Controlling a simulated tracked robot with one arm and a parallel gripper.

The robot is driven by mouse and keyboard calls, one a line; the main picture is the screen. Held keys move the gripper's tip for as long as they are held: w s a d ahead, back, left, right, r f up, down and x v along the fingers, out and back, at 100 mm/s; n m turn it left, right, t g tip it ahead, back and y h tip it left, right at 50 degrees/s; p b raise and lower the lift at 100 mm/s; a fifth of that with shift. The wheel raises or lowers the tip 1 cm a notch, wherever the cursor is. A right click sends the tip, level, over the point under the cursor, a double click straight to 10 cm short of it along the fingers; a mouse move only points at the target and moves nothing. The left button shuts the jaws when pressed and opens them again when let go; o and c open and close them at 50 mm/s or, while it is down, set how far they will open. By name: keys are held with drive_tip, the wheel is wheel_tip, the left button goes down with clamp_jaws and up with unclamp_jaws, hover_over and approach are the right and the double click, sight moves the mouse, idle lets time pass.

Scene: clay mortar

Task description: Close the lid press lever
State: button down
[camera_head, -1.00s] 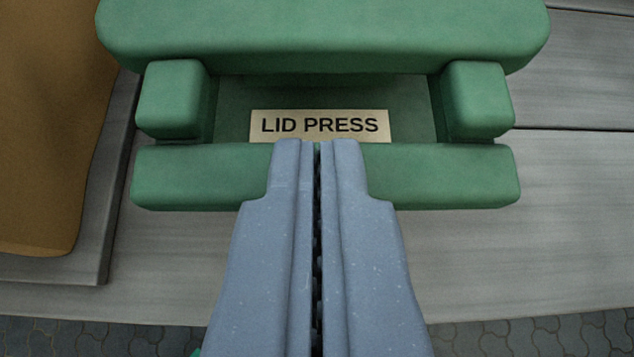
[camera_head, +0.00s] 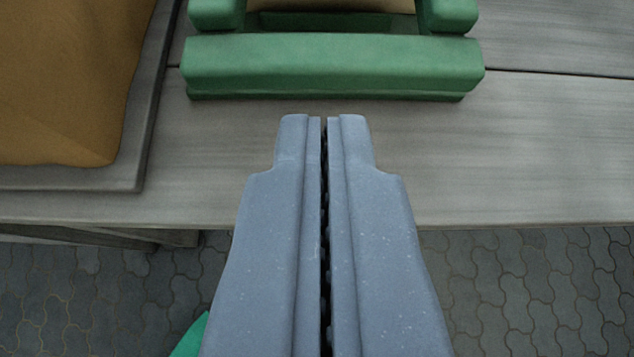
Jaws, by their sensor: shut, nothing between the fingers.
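The green lid press (camera_head: 330,66) sits on the grey table at the top of the view. Only its front bar, the inner ends of two side blocks and a tan strip (camera_head: 330,5) between them show. The rest of the press, with its upper part and lever, is cut off by the top edge, so I cannot tell how the lever stands. My blue-grey gripper (camera_head: 324,120) is shut and empty. Its tips lie just below the front bar in the picture, with bare table showing between them and the bar.
A brown block (camera_head: 65,80) stands on a grey slab (camera_head: 75,178) at the left. The wooden table (camera_head: 540,150) is bare to the right of the press. Its front edge crosses under my gripper, with paved floor (camera_head: 530,290) below. A bit of green (camera_head: 188,338) shows at the bottom.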

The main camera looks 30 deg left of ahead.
drive_tip(key=shift+s+d+f, duration=0.25)
drive_tip(key=shift+s+d, duration=0.2)
drive_tip(key=shift+s, duration=0.15)
drive_tip(key=shift+s+d+f, duration=0.2)
drive_tip(key=shift+s+d, duration=0.2)
drive_tip(key=shift+s, duration=0.2)
drive_tip(key=shift+s+d+f, duration=0.25)
drive_tip(key=shift+s+d, duration=0.2)
drive_tip(key=shift+s, duration=0.15)
drive_tip(key=shift+d, duration=0.1)
